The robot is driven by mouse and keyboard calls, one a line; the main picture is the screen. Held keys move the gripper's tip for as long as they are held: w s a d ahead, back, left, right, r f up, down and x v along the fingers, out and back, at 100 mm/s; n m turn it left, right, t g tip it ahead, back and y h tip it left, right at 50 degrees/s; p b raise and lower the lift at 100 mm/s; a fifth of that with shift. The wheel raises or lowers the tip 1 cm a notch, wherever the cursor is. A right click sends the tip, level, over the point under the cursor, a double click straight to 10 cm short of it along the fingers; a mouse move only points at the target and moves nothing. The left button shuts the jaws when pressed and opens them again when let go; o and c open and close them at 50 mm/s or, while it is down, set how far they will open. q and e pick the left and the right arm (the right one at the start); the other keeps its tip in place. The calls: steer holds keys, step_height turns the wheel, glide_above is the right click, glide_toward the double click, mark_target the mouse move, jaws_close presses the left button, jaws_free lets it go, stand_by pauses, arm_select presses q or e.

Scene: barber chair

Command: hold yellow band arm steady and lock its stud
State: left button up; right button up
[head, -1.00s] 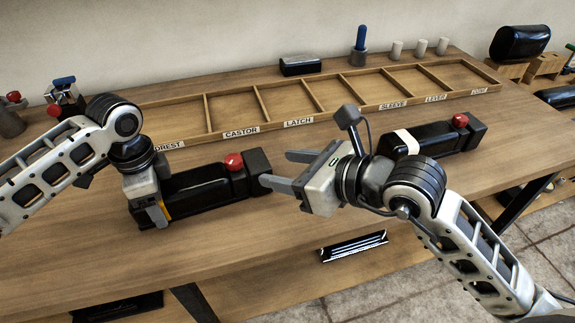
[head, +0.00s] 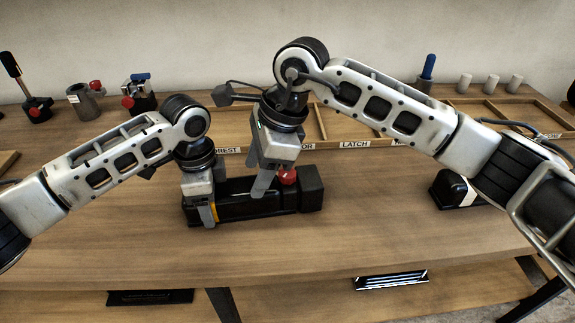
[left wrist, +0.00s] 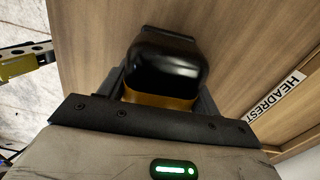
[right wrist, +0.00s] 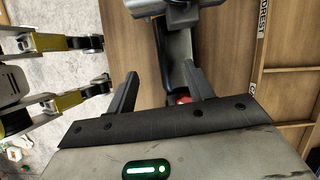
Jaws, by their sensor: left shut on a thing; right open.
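The yellow band arm (head: 237,209) is a long black padded piece lying on the workbench below the tray. Its yellow band (left wrist: 160,102) shows between my left fingers in the left wrist view. My left gripper (head: 203,218) is shut on the arm's left end at the band. The red stud (head: 288,175) stands on top near the arm's right end; in the right wrist view it (right wrist: 184,99) is partly hidden. My right gripper (head: 268,182) is open, pointing down at the arm just left of the stud. I cannot tell whether its fingers touch anything.
A wooden tray (head: 322,122) with labelled compartments runs along the back, partly hidden by my right arm. A second black arm with a white band (head: 470,192) lies at right. Red-knobbed tools (head: 38,108) stand at back left. The front of the bench is clear.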

mark_target(287, 177)
steer(key=w+d+r+n+h, duration=0.1)
steer(key=w+d+r+h, duration=0.35)
steer(key=r, duration=0.35)
steer(key=f, duration=0.7)
steer(key=d+f, duration=0.1)
steer(key=f, duration=0.3)
steer(key=shift+s+f, duration=0.3)
steer(key=shift+f, duration=0.05)
steer(key=shift+a, duration=0.1)
steer(key=c, duration=1)
